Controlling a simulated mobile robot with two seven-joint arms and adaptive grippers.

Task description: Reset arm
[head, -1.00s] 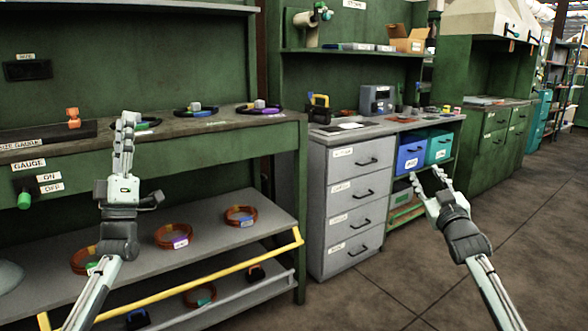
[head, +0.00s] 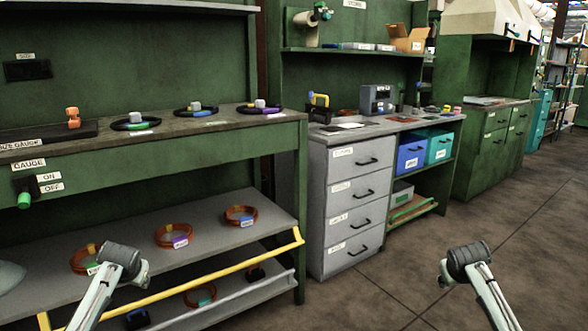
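My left arm (head: 108,285) comes in at the lower left and ends in a dark round joint in front of the lower shelf. My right arm (head: 482,285) comes in at the lower right and ends in a similar dark joint over the bare floor. No fingers show on either arm, so I cannot see either gripper. Both arms are apart from the benches as far as the picture shows.
A green workbench (head: 220,150) stands at left, with orange-brown rings, one of them (head: 240,215), on its lower shelf and a yellow rail (head: 200,280) in front. A grey drawer cabinet (head: 350,205) and blue bin (head: 410,152) stand mid-picture. The floor at right is clear.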

